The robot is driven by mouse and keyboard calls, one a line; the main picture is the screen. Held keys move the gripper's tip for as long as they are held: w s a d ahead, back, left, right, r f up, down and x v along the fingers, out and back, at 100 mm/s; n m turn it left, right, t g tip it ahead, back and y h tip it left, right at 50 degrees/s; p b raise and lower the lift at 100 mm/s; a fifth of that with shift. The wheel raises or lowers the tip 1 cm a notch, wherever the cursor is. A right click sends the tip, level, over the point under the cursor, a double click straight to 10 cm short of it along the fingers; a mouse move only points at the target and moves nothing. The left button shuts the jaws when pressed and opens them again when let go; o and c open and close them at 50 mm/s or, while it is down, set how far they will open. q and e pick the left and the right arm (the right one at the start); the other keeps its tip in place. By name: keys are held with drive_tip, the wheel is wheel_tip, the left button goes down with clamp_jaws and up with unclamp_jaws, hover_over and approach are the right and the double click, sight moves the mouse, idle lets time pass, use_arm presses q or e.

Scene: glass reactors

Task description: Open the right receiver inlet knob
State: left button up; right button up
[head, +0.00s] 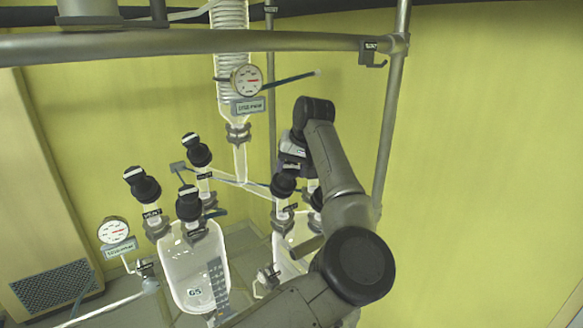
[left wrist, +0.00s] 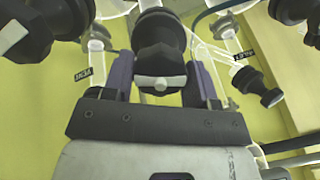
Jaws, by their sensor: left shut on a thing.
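My left gripper (head: 296,163) reaches down over the right receiver (head: 291,252), a clear glass vessel. In the left wrist view, its two purple-grey fingers (left wrist: 163,82) stand on either side of a black knob (left wrist: 160,48) and are shut on it. The knob's white bar lies crosswise in that view. In the head view the gripper hides the held knob. Its label is not readable, so I cannot tell from print that it is the inlet knob. Another black knob (head: 283,184) stands just left of the gripper on the same receiver. My right gripper is not in view.
The left receiver (head: 193,270) carries several black knobs, one at its far left (head: 141,184). A pressure gauge (head: 246,80) and a glass column (head: 231,45) stand behind. A metal rail (head: 180,41) crosses above. Free room lies right of the upright post (head: 391,130).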

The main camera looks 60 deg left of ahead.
use_arm(q)
drive_tip(key=o, duration=0.9)
drive_tip(key=v, duration=0.7)
drive_tip(key=shift+d+r, duration=0.15)
drive_tip(key=shift+r, duration=0.1)
